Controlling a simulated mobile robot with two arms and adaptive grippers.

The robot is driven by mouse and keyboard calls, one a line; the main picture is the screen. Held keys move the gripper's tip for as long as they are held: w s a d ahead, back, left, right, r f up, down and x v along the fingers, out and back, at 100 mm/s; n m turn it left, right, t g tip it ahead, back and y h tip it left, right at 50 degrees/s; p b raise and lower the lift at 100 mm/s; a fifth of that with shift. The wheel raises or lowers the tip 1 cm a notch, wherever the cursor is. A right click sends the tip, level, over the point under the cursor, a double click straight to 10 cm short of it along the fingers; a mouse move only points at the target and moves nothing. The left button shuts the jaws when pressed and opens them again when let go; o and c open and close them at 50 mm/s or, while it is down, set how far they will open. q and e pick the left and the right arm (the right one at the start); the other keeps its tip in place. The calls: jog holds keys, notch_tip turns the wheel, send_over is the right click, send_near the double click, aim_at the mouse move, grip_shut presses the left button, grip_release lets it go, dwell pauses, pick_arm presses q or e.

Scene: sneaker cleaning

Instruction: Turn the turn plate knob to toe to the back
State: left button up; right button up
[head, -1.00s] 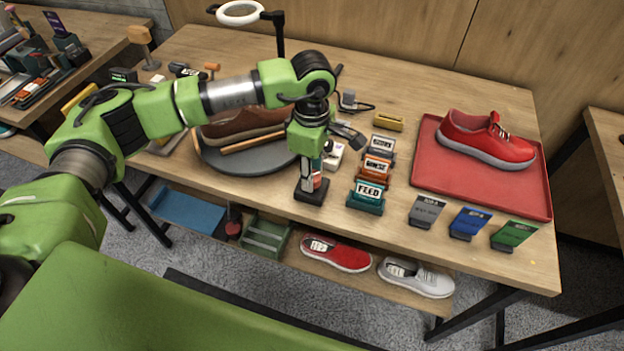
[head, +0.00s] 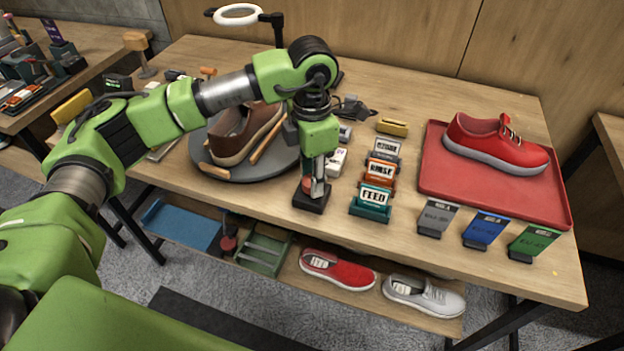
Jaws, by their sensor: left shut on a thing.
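The turn plate (head: 255,177) is a dark grey round disc on the table. A brown shoe (head: 235,140) lies on it, slanting from front left to back right, with light wooden bars beside it. My arm hides the shoe's far right part, and I cannot tell for certain which end is the toe. The knob's black base (head: 312,201) stands just right of the plate. My left gripper (head: 315,187) points down over this base, shut on the knob, which its fingers mostly hide. My right gripper is not in view.
FEED (head: 371,204), RINSE and a third label block stand close right of the knob. A red tray (head: 475,195) with a red sneaker (head: 497,146) is at the right. Grey, blue and green cards line the front edge. A ring lamp (head: 240,15) stands behind.

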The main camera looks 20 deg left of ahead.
pick_arm(q)
jog(key=shift+r+n, duration=0.1)
jog(key=shift+n, duration=0.2)
jog(key=o, duration=1.1)
notch_tip(320, 180, up, 12)
dwell(0.5)
